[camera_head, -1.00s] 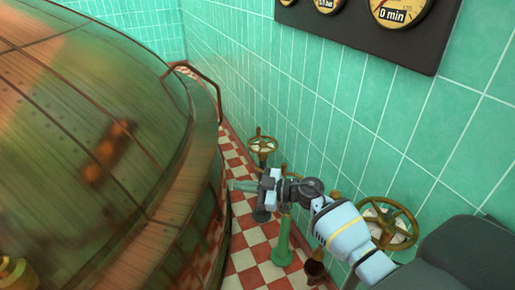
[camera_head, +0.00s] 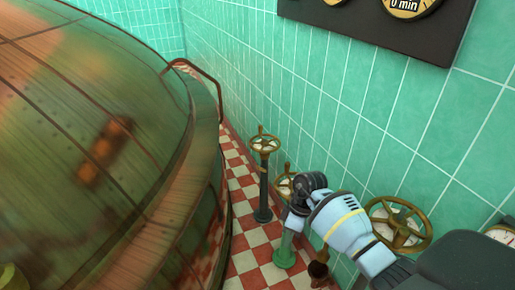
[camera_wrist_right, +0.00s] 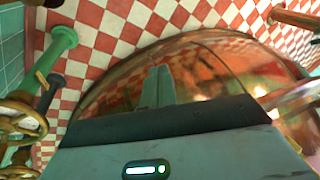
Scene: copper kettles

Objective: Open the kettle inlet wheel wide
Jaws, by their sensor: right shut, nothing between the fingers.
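Several brass handwheels stand along the tiled wall; I cannot tell which is the kettle inlet wheel. The far wheel (camera_head: 264,143) sits on a dark post. A middle wheel (camera_head: 285,186) is partly hidden behind my right wrist. A large near wheel (camera_head: 398,223) is by the wall, beside my right forearm. The copper kettle (camera_head: 95,150) fills the left. My right gripper (camera_wrist_right: 157,72) is shut and empty, apart from the wheels. In the head view its fingers are hard to make out. Brass wheels (camera_wrist_right: 22,112) show at the left of the right wrist view. My left gripper is out of view.
A red-and-white checkered floor (camera_head: 243,208) runs between kettle and wall. A green post (camera_head: 284,252) stands below my right wrist. A copper rail (camera_head: 203,75) curves along the kettle's far side. A dark gauge panel (camera_head: 400,30) hangs on the wall above.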

